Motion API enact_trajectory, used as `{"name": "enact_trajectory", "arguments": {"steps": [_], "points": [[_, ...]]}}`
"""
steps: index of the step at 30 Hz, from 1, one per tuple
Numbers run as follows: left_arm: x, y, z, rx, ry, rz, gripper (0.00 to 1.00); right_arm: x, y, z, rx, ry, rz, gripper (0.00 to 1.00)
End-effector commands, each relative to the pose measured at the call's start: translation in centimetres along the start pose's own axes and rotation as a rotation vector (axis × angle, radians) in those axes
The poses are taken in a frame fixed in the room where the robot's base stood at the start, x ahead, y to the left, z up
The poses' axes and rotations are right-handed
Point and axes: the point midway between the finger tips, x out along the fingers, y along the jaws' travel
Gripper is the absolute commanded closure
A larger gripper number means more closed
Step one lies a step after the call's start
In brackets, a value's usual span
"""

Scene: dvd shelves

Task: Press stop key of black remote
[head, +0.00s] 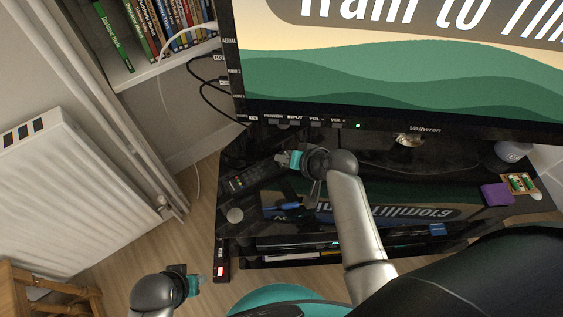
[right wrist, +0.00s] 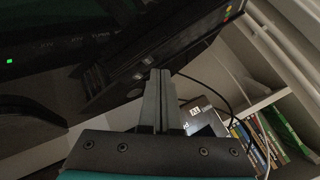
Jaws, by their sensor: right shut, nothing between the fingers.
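The black remote (head: 245,180) lies on the glossy black TV stand (head: 232,150), slanted, with rows of small keys facing up. I cannot make out the stop key at this size. My right gripper (head: 282,159) is shut and empty, its tips close to the remote's upper right end; I cannot tell whether they touch it. In the right wrist view my shut fingers (right wrist: 160,85) point toward the TV's side, and I cannot make out the remote there.
The TV (head: 390,125) stands behind and above the remote. A blue item (head: 285,206) lies below it on the stand, a purple box (head: 496,194) at the right. A radiator (head: 70,180) and a shelf of DVD cases (head: 150,35) are at the left.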

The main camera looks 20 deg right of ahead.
Motion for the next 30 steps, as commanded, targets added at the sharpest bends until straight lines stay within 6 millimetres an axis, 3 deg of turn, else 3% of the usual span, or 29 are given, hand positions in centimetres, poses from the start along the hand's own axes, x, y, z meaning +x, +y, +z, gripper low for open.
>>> {"name": "enact_trajectory", "arguments": {"steps": [30], "points": [[0.21,0.0,0.01,0.0,0.001,0.0,0.5,0.86,0.63,0.6,-0.001,0.0,0.0,1.0]]}}
